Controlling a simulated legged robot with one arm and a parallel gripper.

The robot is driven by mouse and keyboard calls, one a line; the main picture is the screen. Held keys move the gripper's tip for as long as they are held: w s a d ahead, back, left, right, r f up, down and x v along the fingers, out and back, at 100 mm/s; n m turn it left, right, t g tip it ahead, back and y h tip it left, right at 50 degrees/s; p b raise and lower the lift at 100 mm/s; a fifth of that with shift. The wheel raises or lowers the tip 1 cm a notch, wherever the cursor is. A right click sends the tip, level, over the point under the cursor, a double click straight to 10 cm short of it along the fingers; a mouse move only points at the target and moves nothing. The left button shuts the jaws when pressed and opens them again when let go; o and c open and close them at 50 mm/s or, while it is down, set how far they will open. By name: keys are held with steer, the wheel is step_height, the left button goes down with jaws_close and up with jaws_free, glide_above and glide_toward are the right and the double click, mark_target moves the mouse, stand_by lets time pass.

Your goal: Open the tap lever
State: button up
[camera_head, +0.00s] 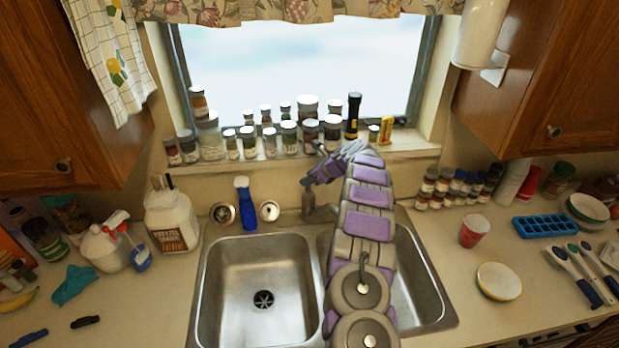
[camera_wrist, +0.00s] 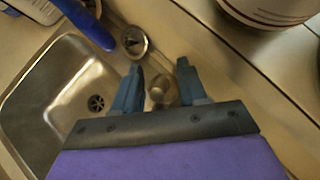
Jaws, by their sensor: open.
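The tap (camera_head: 308,204) stands at the back rim of the double sink, between the two basins. It is partly hidden by my arm, and I cannot make out its lever clearly in the head view. My gripper (camera_head: 308,181) is just above the tap, pointing down to the left. In the wrist view my gripper (camera_wrist: 160,66) is open, with its two blue-grey fingers apart. A rounded metal part of the tap (camera_wrist: 158,90) shows between the fingers. I cannot tell whether either finger touches it.
The left basin (camera_head: 262,275) is empty. Several jars (camera_head: 289,138) line the windowsill behind. A red cup (camera_head: 473,231) and a bowl (camera_head: 498,281) are on the right counter.

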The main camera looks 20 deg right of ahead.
steer(key=shift+s, duration=0.1)
steer(key=v, duration=1.7)
steer(key=s+a+r+n+g+y+b, duration=0.15)
steer(key=s+a+n, duration=0.25)
steer(key=a, duration=0.4)
steer(key=s+a+r+n+g+b, duration=0.2)
steer(key=s+a+n, duration=0.25)
steer(key=a, duration=0.35)
steer(key=s+a+n+g+b, duration=0.25)
steer(key=s+a+n, duration=0.5)
steer(key=s, duration=0.55)
steer(key=s+f+n+g+h+b, duration=0.1)
steer(key=s+f+n, duration=0.3)
steer(key=s, duration=0.7)
steer(key=s+d+f+n+g+h+b, duration=0.1)
steer(key=s+f+n+h+b, duration=0.2)
steer(key=s, duration=0.8)
steer(key=s+f+n+g+h+b, duration=0.1)
steer(key=s+f+n+h+b, duration=0.2)
steer(key=s, duration=0.8)
steer(key=shift+d+f+n+b, duration=0.35)
steer(key=shift+d+f+n, duration=0.05)
steer(key=shift+f+n, duration=0.5)
